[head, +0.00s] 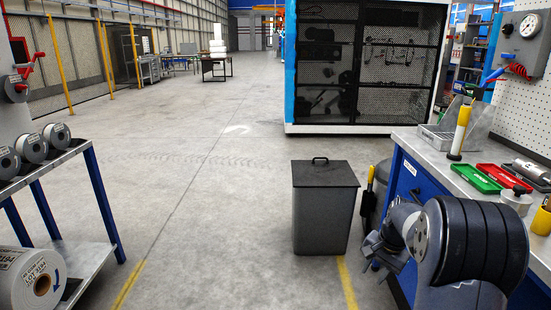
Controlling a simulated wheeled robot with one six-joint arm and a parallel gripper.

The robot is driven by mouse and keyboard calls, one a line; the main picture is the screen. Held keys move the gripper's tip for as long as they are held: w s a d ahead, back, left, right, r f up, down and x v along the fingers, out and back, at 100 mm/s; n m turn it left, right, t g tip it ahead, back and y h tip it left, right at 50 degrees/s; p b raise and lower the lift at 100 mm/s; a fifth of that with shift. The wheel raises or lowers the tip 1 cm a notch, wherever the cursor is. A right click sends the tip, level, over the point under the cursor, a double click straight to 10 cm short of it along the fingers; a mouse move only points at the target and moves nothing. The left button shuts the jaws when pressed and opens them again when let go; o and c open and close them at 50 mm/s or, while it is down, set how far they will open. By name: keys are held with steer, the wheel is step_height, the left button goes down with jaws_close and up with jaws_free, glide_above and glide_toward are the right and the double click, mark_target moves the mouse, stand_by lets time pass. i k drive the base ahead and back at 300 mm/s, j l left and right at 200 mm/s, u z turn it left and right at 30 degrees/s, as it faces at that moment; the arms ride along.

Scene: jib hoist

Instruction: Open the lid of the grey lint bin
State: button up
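The grey lint bin (321,222) stands on the concrete floor right of the picture's middle. Its flat dark lid (325,175) lies shut across the top. A small black loop handle (320,159) stands up at the lid's far edge. My gripper (373,248) seems to be the dark end of my folded arm, low and to the right of the bin, apart from it in the picture.
A blue workbench (411,176) with green and red trays stands right of the bin. A dark rounded container (381,187) stands between them. A rack of reels (76,163) is at the left. A mesh cabinet (366,62) stands behind. Floor left of the bin is clear.

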mark_target(313, 173)
steer(key=i+j+u, duration=0.35)
steer(key=i, duration=0.5)
steer(key=i+l+u, duration=0.15)
steer(key=i+u, duration=0.2)
steer(key=i, duration=0.55)
steer(key=i+j+z, duration=0.15)
steer(key=i, duration=0.4)
steer(key=i+j+z, duration=0.15)
steer(key=i, duration=0.4)
steer(key=i+j+z, duration=0.15)
steer(key=i, duration=0.4)
steer(key=i+l+z, duration=0.1)
steer(key=i+z, duration=0.2)
steer(key=z, duration=0.15)
steer(key=i+z, duration=0.25)
steer(key=z, duration=0.2)
steer(key=i+j+z, duration=0.15)
steer(key=i+z, duration=0.15)
steer(key=z, duration=0.15)
steer(key=i+j+z, duration=0.2)
steer(key=z, duration=0.3)
